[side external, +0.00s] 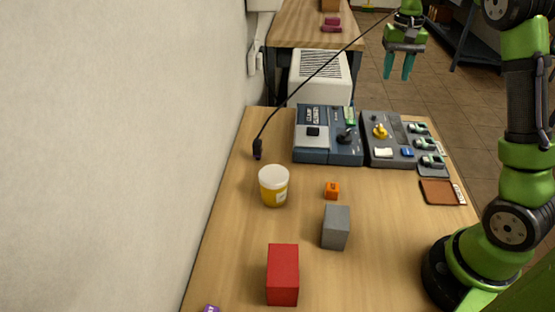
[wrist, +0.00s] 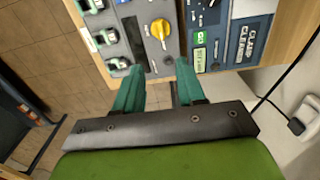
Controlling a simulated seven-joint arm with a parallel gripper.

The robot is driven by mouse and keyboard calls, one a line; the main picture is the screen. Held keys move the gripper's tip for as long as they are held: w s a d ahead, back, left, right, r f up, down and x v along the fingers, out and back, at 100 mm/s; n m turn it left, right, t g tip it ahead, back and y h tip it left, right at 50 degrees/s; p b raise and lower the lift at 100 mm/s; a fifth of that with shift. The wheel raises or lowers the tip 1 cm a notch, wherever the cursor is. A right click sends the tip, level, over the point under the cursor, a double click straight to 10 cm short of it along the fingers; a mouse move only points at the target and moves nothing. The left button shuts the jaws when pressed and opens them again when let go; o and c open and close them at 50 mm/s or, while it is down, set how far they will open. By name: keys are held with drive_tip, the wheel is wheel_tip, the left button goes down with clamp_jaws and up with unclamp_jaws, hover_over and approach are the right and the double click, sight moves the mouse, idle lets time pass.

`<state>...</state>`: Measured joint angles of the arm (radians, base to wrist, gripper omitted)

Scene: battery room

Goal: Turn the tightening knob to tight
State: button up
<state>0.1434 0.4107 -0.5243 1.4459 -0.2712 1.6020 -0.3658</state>
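The yellow knob (side external: 380,131) sits on a grey control panel (side external: 376,160) at the far right part of the table. In the wrist view the yellow knob (wrist: 160,29) shows at the top, beyond my fingertips, with the dark panel around it. My gripper (side external: 398,76) is raised high beyond the panel, fingers down, well apart from the knob. In the wrist view my gripper's two teal fingers (wrist: 158,72) stand apart with nothing between them, so it is open and empty. The knob's markings are too small to read.
A black cable (side external: 310,75) crosses above.

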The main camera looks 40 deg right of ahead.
sight(381, 127)
wheel_tip(381, 127, down, 16)
drive_tip(key=shift+f, duration=0.25)
idle(0.3)
clamp_jaws()
